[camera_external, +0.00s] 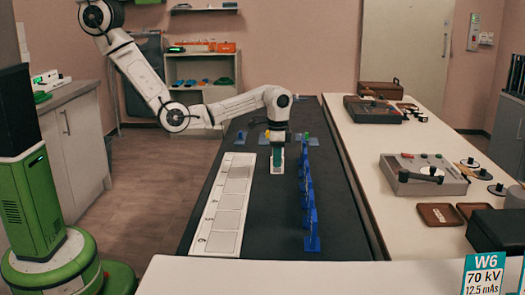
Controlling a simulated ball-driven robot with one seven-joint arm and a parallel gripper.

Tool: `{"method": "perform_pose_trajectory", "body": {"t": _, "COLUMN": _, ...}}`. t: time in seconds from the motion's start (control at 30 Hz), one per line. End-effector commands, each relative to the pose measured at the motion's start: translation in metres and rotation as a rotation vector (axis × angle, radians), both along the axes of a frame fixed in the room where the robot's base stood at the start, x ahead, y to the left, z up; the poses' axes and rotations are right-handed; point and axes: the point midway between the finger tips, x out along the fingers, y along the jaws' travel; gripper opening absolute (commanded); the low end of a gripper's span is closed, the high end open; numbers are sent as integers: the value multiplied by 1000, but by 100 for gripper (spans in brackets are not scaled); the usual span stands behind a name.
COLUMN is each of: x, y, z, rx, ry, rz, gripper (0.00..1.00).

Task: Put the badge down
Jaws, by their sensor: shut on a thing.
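My gripper (277,143) points down over the dark table (265,225), between a white strip with square fields (217,243) and a row of blue upright holders (311,215). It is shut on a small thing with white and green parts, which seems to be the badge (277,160). The badge is upright below my gripper. I cannot tell whether its lower edge touches the table. The fingers are small and partly hidden by the wrist.
A white counter (395,150) with devices and brown trays (437,214) runs along the right. The dark table is bare in front of my gripper.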

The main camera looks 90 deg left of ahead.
Motion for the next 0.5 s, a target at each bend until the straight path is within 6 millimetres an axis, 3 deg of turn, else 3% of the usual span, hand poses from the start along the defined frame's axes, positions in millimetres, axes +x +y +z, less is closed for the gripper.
{"method": "perform_pose_trajectory", "body": {"t": 0.13, "x": 0, "y": -1, "z": -15, "rx": 0, "ry": 0, "rz": -1, "gripper": 0}}
{"method": "perform_pose_trajectory", "body": {"t": 0.5, "x": 0, "y": 0, "z": -20, "rx": 0, "ry": -1, "rz": -1, "gripper": 0}}
